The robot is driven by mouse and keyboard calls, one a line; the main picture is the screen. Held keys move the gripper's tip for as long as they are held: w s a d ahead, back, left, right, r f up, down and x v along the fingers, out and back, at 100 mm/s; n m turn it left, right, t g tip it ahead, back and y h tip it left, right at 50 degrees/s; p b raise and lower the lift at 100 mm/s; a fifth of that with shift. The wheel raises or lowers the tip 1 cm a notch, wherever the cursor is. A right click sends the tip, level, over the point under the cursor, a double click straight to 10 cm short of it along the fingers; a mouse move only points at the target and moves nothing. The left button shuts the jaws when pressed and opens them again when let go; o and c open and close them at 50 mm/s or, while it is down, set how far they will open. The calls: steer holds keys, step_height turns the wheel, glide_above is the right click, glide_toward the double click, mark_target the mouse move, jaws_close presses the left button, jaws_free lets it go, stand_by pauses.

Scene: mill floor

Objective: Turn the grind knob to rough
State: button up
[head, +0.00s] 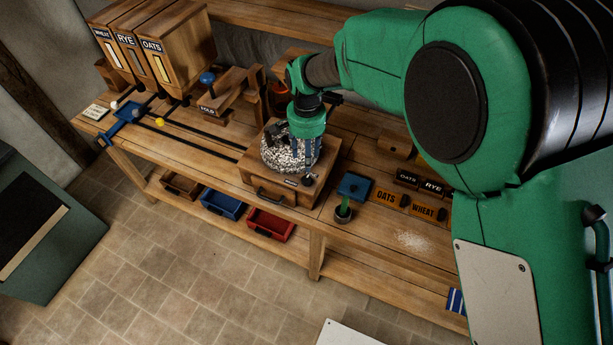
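The mill is a wooden box (258,182) on the bench, with a speckled grey round stone (277,157) on top and a dark drawer handle at the front. A small dark grind knob (307,182) sits at its front right corner, beside a small white label (290,182) too small to read. My gripper (308,173) points down right at the knob, in front of the stone's right side. Its fingertips overlap the knob in the picture. I cannot tell whether they touch it or how far apart they are. The knob's pointer and setting cannot be made out.
Three bins (155,45) marked WHEAT, RYE and OATS stand at the back left. Brown, blue and red drawers (270,225) sit on the lower shelf.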

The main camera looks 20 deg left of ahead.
mark_target(307, 179)
step_height(307, 179, down, 12)
steer(key=shift+r, duration=0.15)
stand_by(0.4)
steer(key=shift+c, duration=0.5)
steer(key=c, duration=1.1)
